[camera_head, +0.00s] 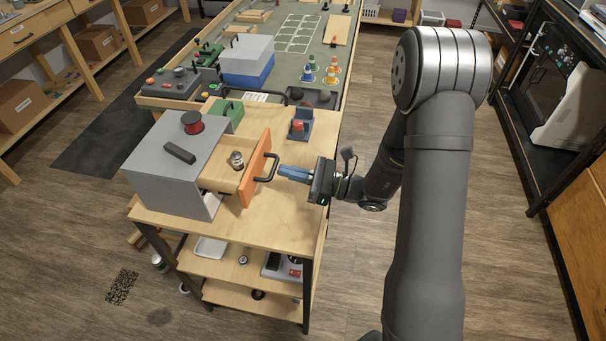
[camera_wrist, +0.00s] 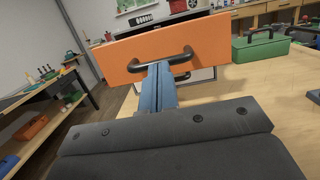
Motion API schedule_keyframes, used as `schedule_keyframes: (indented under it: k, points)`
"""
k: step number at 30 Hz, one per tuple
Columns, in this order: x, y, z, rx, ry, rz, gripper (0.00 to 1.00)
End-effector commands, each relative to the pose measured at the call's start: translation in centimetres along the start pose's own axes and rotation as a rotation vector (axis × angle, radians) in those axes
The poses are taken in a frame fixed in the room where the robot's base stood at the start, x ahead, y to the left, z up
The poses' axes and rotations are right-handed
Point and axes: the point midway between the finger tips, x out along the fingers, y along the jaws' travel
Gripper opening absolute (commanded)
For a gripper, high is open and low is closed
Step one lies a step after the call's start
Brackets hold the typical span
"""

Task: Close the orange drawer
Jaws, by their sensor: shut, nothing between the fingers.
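The orange drawer front (camera_head: 256,167) stands pulled out from a grey cabinet (camera_head: 178,165) on the wooden table. The black handle (camera_head: 268,169) faces my gripper (camera_head: 282,173). My gripper has blue fingers, shut and empty, pointing at the drawer front. In the wrist view the orange front (camera_wrist: 175,47) fills the upper middle, and the fingertips (camera_wrist: 160,68) are at the black handle (camera_wrist: 180,57). I cannot tell whether they touch it.
A black block (camera_head: 179,153) and a red-topped reel (camera_head: 192,122) lie on the cabinet. A green toolbox (camera_head: 228,112) and a small red-and-grey device (camera_head: 300,126) stand behind the drawer. The table top (camera_head: 275,228) in front of the drawer is clear.

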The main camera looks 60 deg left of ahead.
Motion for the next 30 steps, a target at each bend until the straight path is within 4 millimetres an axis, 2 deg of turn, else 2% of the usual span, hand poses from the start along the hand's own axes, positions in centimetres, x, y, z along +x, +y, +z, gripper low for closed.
schedule_keyframes:
  k: [14,17,27,30]
  points:
    - [0.6,0.0,-0.1,0.000,0.000,0.001,0.00]
    - [1.8,0.0,-0.3,0.000,-0.001,0.004,0.00]
    - [8.9,-0.1,-1.6,-0.001,0.000,0.005,0.00]
    - [10.4,-0.1,-1.8,-0.001,0.000,0.003,0.00]
